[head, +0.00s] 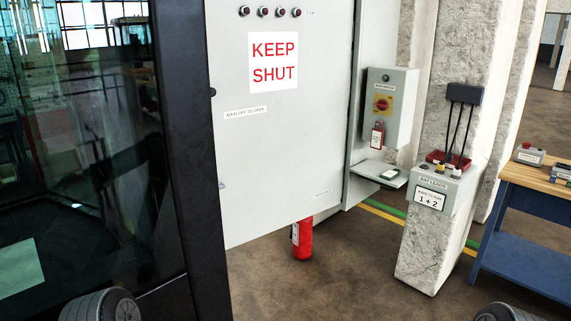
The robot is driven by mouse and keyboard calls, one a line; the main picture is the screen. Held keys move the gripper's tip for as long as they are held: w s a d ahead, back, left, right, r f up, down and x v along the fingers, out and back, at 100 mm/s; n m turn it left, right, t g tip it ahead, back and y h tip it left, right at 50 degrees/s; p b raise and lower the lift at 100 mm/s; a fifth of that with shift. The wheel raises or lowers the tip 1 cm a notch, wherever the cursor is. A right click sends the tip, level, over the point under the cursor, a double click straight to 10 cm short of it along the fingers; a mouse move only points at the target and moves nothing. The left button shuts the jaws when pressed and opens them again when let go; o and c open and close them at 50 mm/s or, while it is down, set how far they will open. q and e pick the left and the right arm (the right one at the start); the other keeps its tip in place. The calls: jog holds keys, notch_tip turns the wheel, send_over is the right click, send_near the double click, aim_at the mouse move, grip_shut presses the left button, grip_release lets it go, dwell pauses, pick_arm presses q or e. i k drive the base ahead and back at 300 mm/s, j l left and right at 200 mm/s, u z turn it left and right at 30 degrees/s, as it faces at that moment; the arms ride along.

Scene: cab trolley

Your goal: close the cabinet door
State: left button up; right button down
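The cabinet door (275,150) is a large light grey panel in the middle of the head view. It carries a red-lettered "KEEP SHUT" sign and a row of dark round buttons or lamps at the top. Its lower edge slants, with the left side lower and seemingly nearer me, so the door appears swung out at an angle. A grey side of the cabinet (368,100) shows beyond its right edge. The cabinet's inside is hidden. Neither of my grippers is in view; only rounded grey parts of my arms show at the bottom.
A dark-framed glass panel (185,120) stands close on the left, beside the door's left edge. A red fire extinguisher (303,240) stands below the door. A switch box (388,105), a concrete plinth (425,245) and a blue-framed bench (525,235) are at right. Brown floor between is clear.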

aim_at(280, 84)
jog(key=i+l+u, duration=0.2)
jog(key=l, duration=0.35)
jog(key=l+u, duration=0.2)
jog(key=l, duration=0.4)
jog(key=i+l+u, duration=0.2)
jog(key=l, duration=0.4)
jog(key=i+l+z, duration=0.1)
jog(key=i, duration=0.6)
jog(key=i+l+z, duration=0.15)
jog(key=i, duration=0.6)
